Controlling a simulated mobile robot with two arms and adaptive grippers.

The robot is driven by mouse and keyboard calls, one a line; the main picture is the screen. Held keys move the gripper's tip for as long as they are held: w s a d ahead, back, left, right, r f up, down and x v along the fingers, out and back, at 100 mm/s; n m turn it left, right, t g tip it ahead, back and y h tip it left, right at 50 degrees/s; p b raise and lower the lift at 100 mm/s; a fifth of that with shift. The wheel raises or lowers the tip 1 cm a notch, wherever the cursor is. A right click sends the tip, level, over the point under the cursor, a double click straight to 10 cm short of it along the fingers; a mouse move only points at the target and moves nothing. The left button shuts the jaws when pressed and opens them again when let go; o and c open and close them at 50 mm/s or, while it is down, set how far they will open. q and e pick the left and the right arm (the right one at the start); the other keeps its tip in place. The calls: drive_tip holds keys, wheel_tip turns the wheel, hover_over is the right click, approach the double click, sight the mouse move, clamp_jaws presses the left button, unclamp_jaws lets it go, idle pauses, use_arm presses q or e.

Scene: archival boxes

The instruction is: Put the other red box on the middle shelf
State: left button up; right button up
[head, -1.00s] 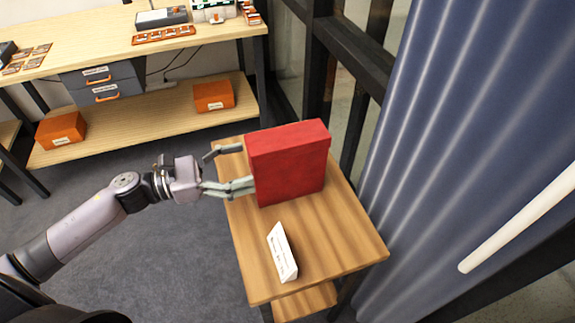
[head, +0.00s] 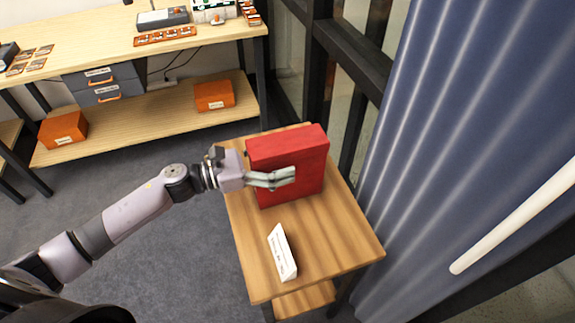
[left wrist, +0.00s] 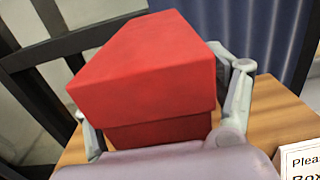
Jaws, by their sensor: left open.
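A red box (head: 300,150) stands upright on the top of a small wooden table (head: 330,250). My left gripper (head: 270,170) is at the box's left end, with one finger along its near face; the other finger is hidden behind the box in the head view. In the left wrist view the red box (left wrist: 150,85) sits between the two open fingers of the left gripper (left wrist: 165,100), one on each side. No shelf with a middle level is clearly in view. My right gripper is not in view.
A white sign (head: 282,252) stands on the table in front of the box. A blue curtain (head: 440,130) hangs at the right. A long workbench (head: 110,45) with orange boxes on its lower shelf (head: 150,118) stands at the back left.

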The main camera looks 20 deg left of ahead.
use_arm(q)
drive_tip(key=shift+c, duration=0.3)
drive_tip(key=c, duration=1.3)
drive_tip(key=shift+r, duration=0.1)
drive_tip(key=c, duration=0.3)
